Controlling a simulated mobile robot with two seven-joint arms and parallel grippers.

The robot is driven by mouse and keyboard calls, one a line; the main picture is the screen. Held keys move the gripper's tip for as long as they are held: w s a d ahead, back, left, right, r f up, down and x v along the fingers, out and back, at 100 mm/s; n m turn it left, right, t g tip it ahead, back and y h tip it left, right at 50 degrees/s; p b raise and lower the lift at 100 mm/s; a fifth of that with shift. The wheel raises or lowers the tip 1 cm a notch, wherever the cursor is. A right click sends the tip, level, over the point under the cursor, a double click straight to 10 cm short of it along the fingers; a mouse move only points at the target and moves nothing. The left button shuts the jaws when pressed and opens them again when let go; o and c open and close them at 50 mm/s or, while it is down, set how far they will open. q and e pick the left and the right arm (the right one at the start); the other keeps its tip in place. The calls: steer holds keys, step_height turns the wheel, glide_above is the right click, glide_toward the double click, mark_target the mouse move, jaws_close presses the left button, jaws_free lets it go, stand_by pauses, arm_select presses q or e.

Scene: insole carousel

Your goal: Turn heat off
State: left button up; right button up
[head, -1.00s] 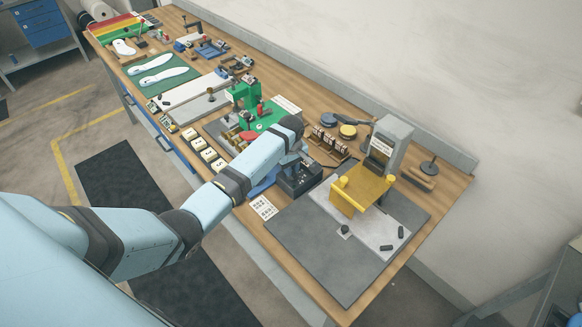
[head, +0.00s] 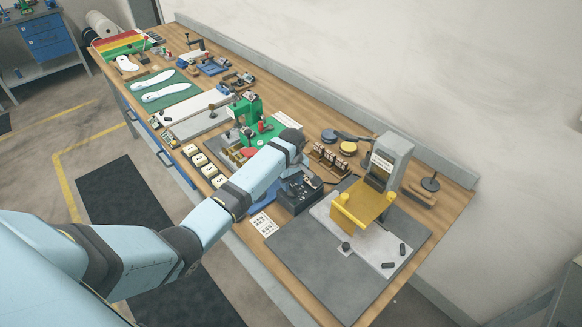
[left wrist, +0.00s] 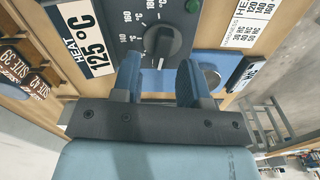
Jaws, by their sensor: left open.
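The heat control box (head: 300,192) is dark and stands on the bench near the press. In the left wrist view its dark round knob (left wrist: 162,46) has a pale pointer line and temperature marks around it. A "HEAT 125 °C" label (left wrist: 84,38) is beside the knob. My left gripper (left wrist: 160,70) is open, with its two blue fingers just short of the knob and apart on either side of it. I cannot tell whether they touch it. In the head view my left arm hides the fingers. My right gripper is not in view.
A grey press with a yellow guard (head: 362,204) stands right of the box on a grey mat (head: 330,282). A green button (left wrist: 192,6) is above the knob.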

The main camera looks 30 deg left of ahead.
mark_target(291, 186)
arm_select(q)
step_height(291, 186, up, 13)
steer(key=b, duration=0.1)
steer(key=shift+f, duration=0.15)
stand_by(0.4)
steer(key=s+d+f+m+t, duration=0.1)
steer(key=s+d+f+m, duration=0.2)
steer(key=s, duration=0.5)
steer(key=s+d+f+m, duration=0.1)
steer(key=s+f+m, duration=0.35)
steer(key=s, duration=0.45)
steer(key=s+d+r+m+t, duration=0.1)
steer(key=s+r+m, duration=0.15)
steer(key=s, duration=0.85)
steer(key=s+d+r+m+t, duration=0.15)
steer(key=s+m, duration=0.25)
steer(key=s, duration=0.6)
steer(key=w+d+f+t+h, duration=0.1)
steer(key=d+f+t, duration=0.1)
steer(key=f, duration=0.2)
steer(key=w+d+f+m+t+h, duration=0.1)
steer(key=w+f+t, duration=0.1)
steer(key=f, duration=0.3)
steer(key=w+d+f+t+h, duration=0.1)
steer(key=w+d+f+t, duration=0.1)
steer(key=f+t, duration=0.1)
steer(key=shift+d+f, duration=0.3)
steer(key=shift+f, duration=0.55)
